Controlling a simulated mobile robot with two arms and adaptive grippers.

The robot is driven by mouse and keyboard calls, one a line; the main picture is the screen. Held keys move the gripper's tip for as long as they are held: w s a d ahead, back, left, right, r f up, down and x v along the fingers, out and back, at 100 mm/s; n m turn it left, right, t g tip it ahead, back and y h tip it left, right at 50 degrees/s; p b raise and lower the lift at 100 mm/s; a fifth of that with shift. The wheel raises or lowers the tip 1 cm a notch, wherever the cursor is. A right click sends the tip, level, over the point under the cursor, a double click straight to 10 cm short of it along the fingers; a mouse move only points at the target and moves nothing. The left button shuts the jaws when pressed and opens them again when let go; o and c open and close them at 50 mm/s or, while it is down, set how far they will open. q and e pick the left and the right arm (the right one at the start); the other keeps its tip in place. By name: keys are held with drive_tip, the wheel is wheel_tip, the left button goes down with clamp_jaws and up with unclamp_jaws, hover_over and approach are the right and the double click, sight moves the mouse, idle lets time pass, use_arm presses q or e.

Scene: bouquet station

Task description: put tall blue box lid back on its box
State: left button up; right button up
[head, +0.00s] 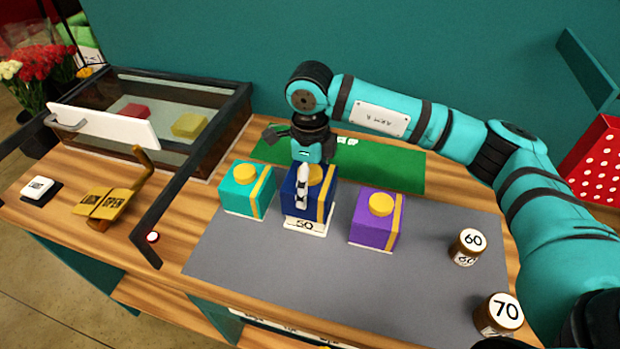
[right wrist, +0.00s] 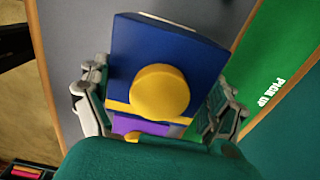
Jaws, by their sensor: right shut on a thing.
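The tall blue box (head: 322,207) stands in the middle of the grey mat, with a gold band and a white card reading 50 (head: 306,226) at its front foot. My right gripper (head: 302,185) is directly over it, pointing down and shut on the blue lid. In the right wrist view the blue lid (right wrist: 200,60) with its round yellow knob (right wrist: 160,92) lies between the two fingers of my right gripper (right wrist: 158,108). The gripper hides the seam, so I cannot tell whether the lid touches the box. My left gripper is not in view.
A teal box (head: 238,200) stands to the left and a purple box (head: 371,226) to the right, both close. Jars marked 60 (head: 467,247) and 70 (head: 498,315) stand at the right. A dark-framed glass case (head: 180,90) is at the back left. The front of the grey mat (head: 300,270) is clear.

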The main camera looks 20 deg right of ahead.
drive_tip(key=shift+b, duration=0.3)
idle(0.5)
drive_tip(key=shift+f+b, duration=1.3)
drive_tip(key=shift+b, duration=0.55)
idle(1.3)
drive_tip(key=shift+f+b, duration=0.2)
drive_tip(key=shift+b, duration=0.1)
idle(0.3)
drive_tip(key=o, duration=0.8)
drive_tip(key=shift+r+p, duration=1.85)
drive_tip(key=shift+r, duration=2.15)
